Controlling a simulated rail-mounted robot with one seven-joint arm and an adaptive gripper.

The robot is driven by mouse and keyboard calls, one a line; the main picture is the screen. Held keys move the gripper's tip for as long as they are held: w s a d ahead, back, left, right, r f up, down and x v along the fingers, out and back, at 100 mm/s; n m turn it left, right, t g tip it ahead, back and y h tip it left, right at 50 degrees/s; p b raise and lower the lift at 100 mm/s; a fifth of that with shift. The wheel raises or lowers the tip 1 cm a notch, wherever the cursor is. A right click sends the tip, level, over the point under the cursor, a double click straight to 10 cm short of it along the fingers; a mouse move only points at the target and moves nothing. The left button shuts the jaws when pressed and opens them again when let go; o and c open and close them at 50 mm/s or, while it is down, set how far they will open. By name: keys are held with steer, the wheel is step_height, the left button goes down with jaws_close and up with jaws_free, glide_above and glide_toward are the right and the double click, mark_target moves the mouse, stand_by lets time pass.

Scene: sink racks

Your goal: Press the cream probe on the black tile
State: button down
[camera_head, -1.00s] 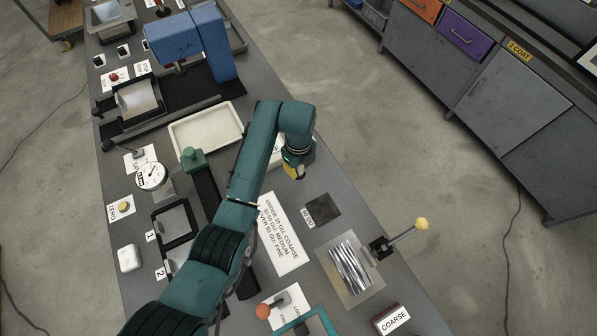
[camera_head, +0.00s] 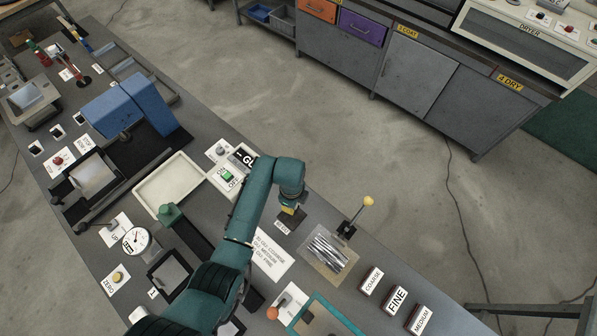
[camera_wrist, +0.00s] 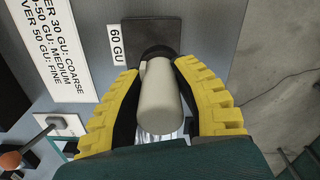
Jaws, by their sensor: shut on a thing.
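The cream probe (camera_wrist: 160,98) is a pale cylinder with a dark end, held between the yellow fingers of my gripper (camera_wrist: 165,85) in the wrist view. My gripper is shut on it. The black tile (camera_wrist: 162,22) lies beyond the probe, beside a "60 GU" label (camera_wrist: 117,44). The probe's dark end overlaps the near part of the tile in this view; I cannot tell whether they touch. In the head view my gripper (camera_head: 290,209) is over the tile (camera_head: 300,217), partly covering it, and the probe is mostly hidden.
A printed grit sign (camera_head: 268,254) lies left of the tile. A plate of metal strips (camera_head: 326,250) with a yellow-knobbed lever (camera_head: 368,202) is to the right. Labelled blocks (camera_head: 396,299) stand along the bench's right edge. A cream tray (camera_head: 172,182) sits further left.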

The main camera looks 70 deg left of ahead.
mark_target(292, 216)
steer(key=shift+s+d+r+p, duration=0.2)
steer(key=shift+d+r, duration=0.05)
steer(key=shift+r, duration=0.15)
steer(key=shift+s+d+r+p, duration=0.15)
steer(key=shift+d+r+p, duration=0.1)
steer(key=shift+r, duration=0.2)
step_height(292, 216, down, 6)
steer(key=b, duration=0.6)
steer(key=shift+s+f, duration=0.1)
steer(key=shift+f, duration=0.6)
stand_by(1.0)
steer(key=shift+r, duration=0.1)
step_height(292, 216, up, 7)
steer(key=p, duration=0.6)
steer(key=shift+r+p, duration=0.1)
steer(key=shift+p, duration=0.3)
